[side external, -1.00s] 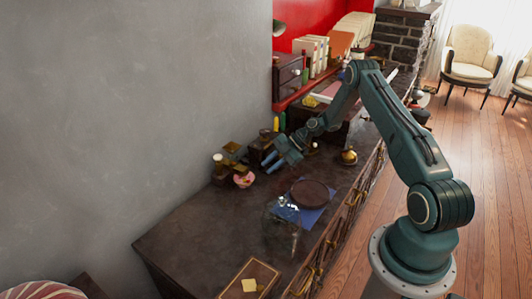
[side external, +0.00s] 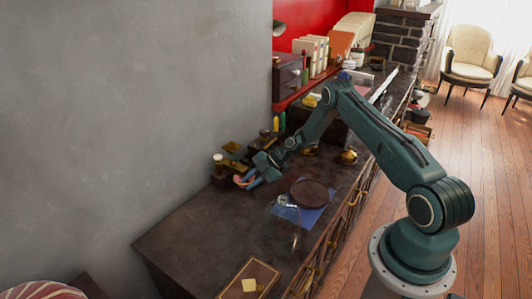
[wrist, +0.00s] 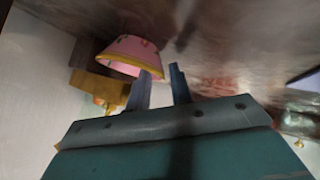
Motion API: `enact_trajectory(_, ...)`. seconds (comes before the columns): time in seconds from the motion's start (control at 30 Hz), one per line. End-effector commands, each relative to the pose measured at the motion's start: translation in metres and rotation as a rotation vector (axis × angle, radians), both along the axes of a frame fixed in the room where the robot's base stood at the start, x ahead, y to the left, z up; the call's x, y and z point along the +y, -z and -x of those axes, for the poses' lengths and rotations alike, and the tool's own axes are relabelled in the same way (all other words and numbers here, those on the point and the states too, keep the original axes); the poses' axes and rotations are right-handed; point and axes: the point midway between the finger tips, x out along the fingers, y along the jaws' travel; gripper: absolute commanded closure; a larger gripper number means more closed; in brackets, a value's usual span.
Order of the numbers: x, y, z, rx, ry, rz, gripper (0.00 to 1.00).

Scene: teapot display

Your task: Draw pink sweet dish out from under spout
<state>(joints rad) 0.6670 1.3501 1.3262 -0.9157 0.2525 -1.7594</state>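The pink sweet dish (wrist: 128,48) with a yellow rim shows near the top of the wrist view. It is small and partly hidden in the side external view (side external: 238,180). My gripper (wrist: 161,70) has its two blue fingers apart, with a gap between them. The left fingertip overlaps the dish's rim in the wrist view; I cannot tell whether it touches. In the side external view my gripper (side external: 250,177) reaches down just right of the dish. A golden piece (wrist: 100,88) sits beside the dish; I cannot make out a teapot or spout clearly.
A dark round plate (side external: 313,193) on a blue cloth (side external: 309,215) and a clear glass vessel (side external: 283,233) stand to the right and nearer. A brass pot (side external: 348,157) stands farther right.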

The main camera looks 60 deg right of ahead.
Motion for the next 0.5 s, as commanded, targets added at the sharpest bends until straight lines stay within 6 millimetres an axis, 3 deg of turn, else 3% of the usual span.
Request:
enact_trajectory(0.17,0.0,0.0,0.0,0.0,0.0,0.0,0.78)
enact_trajectory(0.3,0.0,-0.0001,0.0001,0.0,0.0,0.0,1.0)
enact_trajectory(0.5,-0.0001,0.0,0.0003,0.001,-0.001,0.0,1.0)
